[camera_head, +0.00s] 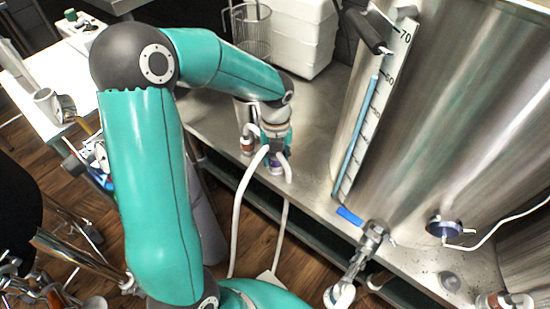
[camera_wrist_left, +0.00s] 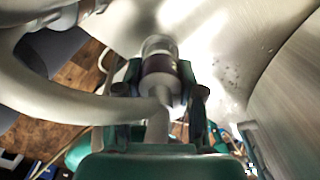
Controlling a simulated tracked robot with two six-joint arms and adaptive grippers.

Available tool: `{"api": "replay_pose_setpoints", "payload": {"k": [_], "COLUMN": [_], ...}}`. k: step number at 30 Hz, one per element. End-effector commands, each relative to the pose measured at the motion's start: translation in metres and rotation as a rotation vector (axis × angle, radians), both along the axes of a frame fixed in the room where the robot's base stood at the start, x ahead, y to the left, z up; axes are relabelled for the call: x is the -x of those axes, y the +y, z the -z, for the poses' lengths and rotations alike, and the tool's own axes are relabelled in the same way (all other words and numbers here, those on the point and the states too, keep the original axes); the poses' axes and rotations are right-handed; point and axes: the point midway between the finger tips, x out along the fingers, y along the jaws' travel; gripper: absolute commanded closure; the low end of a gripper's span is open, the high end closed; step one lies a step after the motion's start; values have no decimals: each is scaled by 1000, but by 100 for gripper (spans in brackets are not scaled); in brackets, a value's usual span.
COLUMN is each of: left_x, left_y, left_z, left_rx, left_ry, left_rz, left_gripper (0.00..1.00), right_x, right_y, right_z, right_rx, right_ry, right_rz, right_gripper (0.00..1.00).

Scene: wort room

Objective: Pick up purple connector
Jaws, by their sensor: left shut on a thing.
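My left gripper (camera_head: 277,150) is at the near edge of the steel counter in the head view, pointing down. It is shut on the purple connector (camera_head: 276,168), which shows just below the fingers with a white hose at it. In the left wrist view, the connector (camera_wrist_left: 158,64) sits between the fingertips (camera_wrist_left: 160,84) as a clear cap with a dark purple band. The fingers cover part of its sides. My right gripper is in neither view.
A reddish-brown connector (camera_head: 247,145) on a white hose stands just left of the gripper. A large steel tank (camera_head: 450,110) with a sight gauge (camera_head: 372,110) rises to the right. A blue-handled valve (camera_head: 350,215) juts near the counter edge. A wire basket (camera_head: 250,30) stands behind.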

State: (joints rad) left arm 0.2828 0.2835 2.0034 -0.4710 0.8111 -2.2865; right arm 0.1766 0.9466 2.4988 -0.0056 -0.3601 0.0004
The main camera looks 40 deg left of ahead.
Motion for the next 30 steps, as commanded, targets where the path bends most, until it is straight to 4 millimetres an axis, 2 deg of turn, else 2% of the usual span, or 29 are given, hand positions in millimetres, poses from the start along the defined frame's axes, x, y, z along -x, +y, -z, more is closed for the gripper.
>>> {"api": "replay_pose_setpoints", "payload": {"k": [8, 14, 30], "left_x": [0, -1, -1], "left_y": [0, 0, 1], "left_z": [-4, -28, -163], "left_rx": [-1, -1, -2], "left_ry": [-2, -5, -6], "left_rz": [0, -1, -1], "left_gripper": [100, 100, 100], "right_x": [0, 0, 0], "right_y": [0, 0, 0], "right_z": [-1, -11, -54], "right_rx": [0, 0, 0], "right_ry": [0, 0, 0], "right_rz": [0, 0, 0], "right_gripper": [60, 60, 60]}}
